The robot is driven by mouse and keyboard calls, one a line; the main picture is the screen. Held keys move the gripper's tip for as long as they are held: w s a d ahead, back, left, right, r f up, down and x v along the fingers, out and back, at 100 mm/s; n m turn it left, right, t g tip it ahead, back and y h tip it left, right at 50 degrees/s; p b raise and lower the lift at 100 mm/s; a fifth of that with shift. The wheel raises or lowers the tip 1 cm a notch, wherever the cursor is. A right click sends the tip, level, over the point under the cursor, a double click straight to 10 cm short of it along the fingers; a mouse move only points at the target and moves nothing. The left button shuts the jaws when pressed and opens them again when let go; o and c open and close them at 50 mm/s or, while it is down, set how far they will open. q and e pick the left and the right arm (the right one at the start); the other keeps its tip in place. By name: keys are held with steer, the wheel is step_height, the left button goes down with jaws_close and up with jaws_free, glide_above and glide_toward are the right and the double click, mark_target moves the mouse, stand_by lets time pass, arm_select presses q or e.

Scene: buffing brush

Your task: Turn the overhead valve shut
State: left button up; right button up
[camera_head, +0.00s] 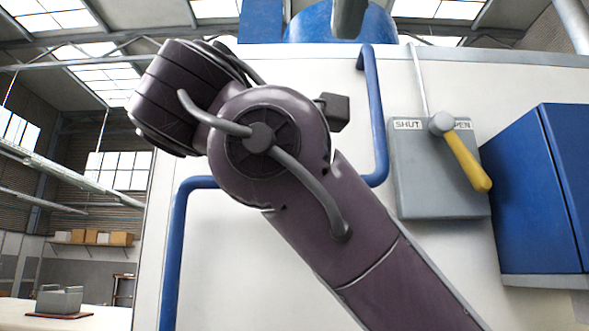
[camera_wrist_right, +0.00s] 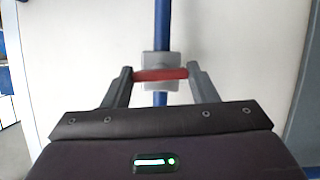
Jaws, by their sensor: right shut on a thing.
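In the right wrist view, a grey valve body (camera_wrist_right: 153,62) sits on a vertical blue pipe (camera_wrist_right: 161,18). A red handle (camera_wrist_right: 153,75) lies crosswise in front of it. My right gripper (camera_wrist_right: 160,75) is shut on the red handle, a finger at each end. In the head view my dark right arm covers the middle, and its gripper and the red handle cannot be made out there. A yellow lever (camera_head: 467,162) on a grey plate (camera_head: 440,197) marked SHUT and OPEN slants down to the right. My left gripper is not in view.
A bent blue pipe (camera_head: 372,100) runs on the white panel (camera_head: 480,85) behind my arm. A blue box (camera_head: 545,190) sticks out at the right, beside the plate. A thin rod (camera_head: 418,75) rises from the lever hub. A grey object (camera_head: 60,298) stands on a table at lower left.

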steer(key=shift+m, duration=0.5)
steer(key=shift+g, duration=0.3)
steer(key=o, duration=1)
